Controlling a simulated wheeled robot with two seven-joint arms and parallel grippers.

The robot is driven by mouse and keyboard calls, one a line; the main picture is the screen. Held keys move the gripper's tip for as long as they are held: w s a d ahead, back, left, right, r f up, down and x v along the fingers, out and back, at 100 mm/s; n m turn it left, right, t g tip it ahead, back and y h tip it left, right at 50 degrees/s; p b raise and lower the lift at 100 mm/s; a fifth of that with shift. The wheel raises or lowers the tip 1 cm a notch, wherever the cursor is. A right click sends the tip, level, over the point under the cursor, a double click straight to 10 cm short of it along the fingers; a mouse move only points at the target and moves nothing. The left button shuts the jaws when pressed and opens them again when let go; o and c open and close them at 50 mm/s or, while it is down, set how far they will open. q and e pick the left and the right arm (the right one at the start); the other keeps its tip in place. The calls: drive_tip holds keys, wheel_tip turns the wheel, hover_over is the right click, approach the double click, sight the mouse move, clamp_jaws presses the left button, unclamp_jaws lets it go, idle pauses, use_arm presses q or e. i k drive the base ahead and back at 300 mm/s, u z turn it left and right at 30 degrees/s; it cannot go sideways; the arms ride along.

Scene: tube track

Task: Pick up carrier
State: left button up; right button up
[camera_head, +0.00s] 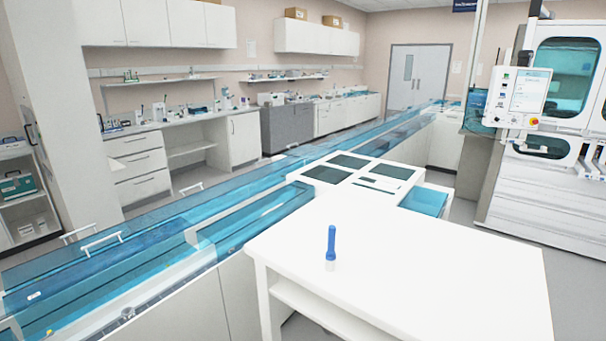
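A small upright piece (331,243) stands on the white table (420,270), near its left side. Its upper part is a tall blue cylinder and its short lower part is pale and translucent. I take it to be a tube in its carrier, but it is too small to tell the parts apart. Nothing touches it. Neither of my grippers is in view.
The rest of the white tabletop is bare. A blue-covered track (150,250) runs along the table's left side, with a white module (350,172) with dark panels behind the table. A large machine with a screen (523,92) stands at the right.

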sight(129, 315)
drive_tip(key=u, duration=0.9)
drive_tip(key=i, duration=0.35)
drive_tip(key=z, duration=0.7)
drive_tip(key=i, duration=0.85)
drive_tip(key=u, duration=0.4)
